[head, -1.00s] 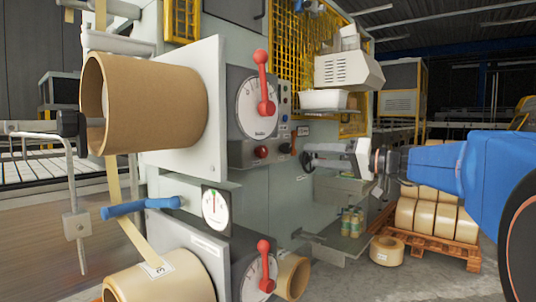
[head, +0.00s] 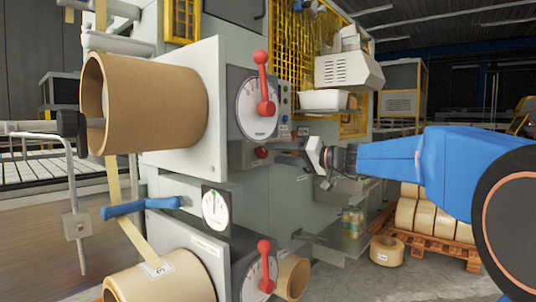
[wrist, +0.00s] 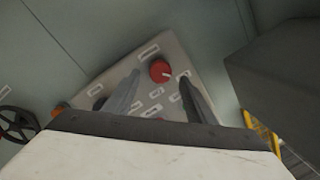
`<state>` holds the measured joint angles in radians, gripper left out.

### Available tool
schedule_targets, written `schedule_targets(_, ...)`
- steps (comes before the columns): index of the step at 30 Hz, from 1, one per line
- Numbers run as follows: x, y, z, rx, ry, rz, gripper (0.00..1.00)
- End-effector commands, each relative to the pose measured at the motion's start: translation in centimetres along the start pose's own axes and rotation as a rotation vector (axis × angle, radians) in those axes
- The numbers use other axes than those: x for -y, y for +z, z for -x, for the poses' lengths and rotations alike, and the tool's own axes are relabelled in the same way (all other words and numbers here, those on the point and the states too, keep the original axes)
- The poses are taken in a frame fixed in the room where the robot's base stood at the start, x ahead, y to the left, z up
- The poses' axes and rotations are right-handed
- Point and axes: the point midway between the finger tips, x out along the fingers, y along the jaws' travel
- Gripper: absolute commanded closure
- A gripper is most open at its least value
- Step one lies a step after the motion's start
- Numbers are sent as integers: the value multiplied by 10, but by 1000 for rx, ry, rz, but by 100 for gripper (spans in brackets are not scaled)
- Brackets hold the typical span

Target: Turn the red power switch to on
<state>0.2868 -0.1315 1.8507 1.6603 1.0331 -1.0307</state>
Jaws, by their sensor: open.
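The red power switch, a round red knob (wrist: 160,70) with a white pointer mark, sits on a grey sloped panel in the wrist view. It also shows in the head view (head: 262,152), below the upper dial. My gripper (wrist: 159,77) is open and empty. In the wrist view its two fingertips lie on either side of the knob, which shows between them. In the head view my gripper (head: 284,157) reaches in from the right, close to the knob. I cannot tell whether the fingers touch it. The label text is too small to read.
The panel carries several white labels and an orange part (wrist: 62,105). A black handwheel (wrist: 17,124) is at the left of the wrist view. A dial with a red lever (head: 263,85) is above the knob. A white shelf bin (head: 323,99) is at upper right.

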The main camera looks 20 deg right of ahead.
Motion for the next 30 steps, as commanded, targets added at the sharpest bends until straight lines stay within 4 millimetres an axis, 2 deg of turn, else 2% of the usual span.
schedule_targets(3,0,1,-18,2,-1,-1,49)
schedule_targets(9,0,0,-36,1,0,-1,49)
schedule_targets(21,0,0,-42,0,0,0,49)
schedule_targets(26,0,0,-42,0,0,0,88)
schedule_targets(27,0,0,-42,0,0,0,90)
schedule_targets(30,0,0,-42,0,0,-1,90)
